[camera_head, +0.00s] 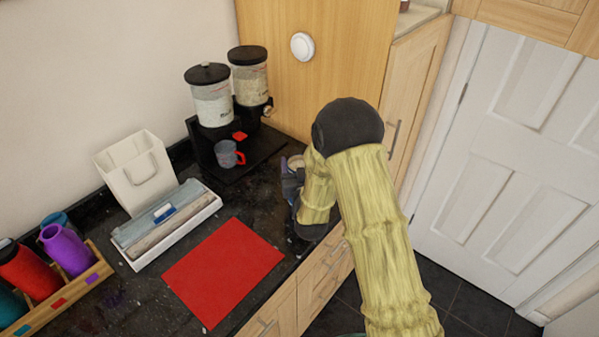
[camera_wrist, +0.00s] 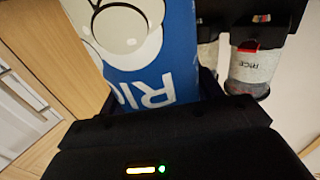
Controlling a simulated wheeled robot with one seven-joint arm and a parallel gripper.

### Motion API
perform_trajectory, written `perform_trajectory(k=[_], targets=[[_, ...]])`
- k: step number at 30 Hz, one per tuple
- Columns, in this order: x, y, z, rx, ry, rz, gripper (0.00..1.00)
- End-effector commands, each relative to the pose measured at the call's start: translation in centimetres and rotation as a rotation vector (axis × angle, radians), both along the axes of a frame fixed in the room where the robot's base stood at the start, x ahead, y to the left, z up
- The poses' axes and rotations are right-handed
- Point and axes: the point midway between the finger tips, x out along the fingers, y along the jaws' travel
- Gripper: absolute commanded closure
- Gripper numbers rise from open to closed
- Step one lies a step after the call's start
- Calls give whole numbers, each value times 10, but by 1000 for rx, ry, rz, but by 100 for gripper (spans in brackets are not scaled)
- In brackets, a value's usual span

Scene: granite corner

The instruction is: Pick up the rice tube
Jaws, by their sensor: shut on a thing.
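The rice tube (camera_wrist: 150,75) is blue with a white picture and large white letters, partly cut off, at its near end. It fills the upper middle of the wrist view. My gripper (camera_wrist: 160,108) is shut on it; the dark jaws sit at the lettered end. In the head view my gripper (camera_head: 291,190) is over the right end of the dark counter, largely hidden behind my arm. A small pale round end of the tube (camera_head: 296,162) shows just above it. Whether the tube touches the counter cannot be told.
Two black-lidded dispensers (camera_head: 212,105) stand at the back on a black base, with a grey mug (camera_head: 228,154) in front. A red mat (camera_head: 225,270) lies clear on the counter (camera_head: 140,300).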

Motion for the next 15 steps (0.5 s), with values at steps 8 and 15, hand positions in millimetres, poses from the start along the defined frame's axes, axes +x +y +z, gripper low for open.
perform_trajectory(k=[8,15], targets=[[0,0,26,2,-8,0,89],[0,0,67,2,-9,0,89]])
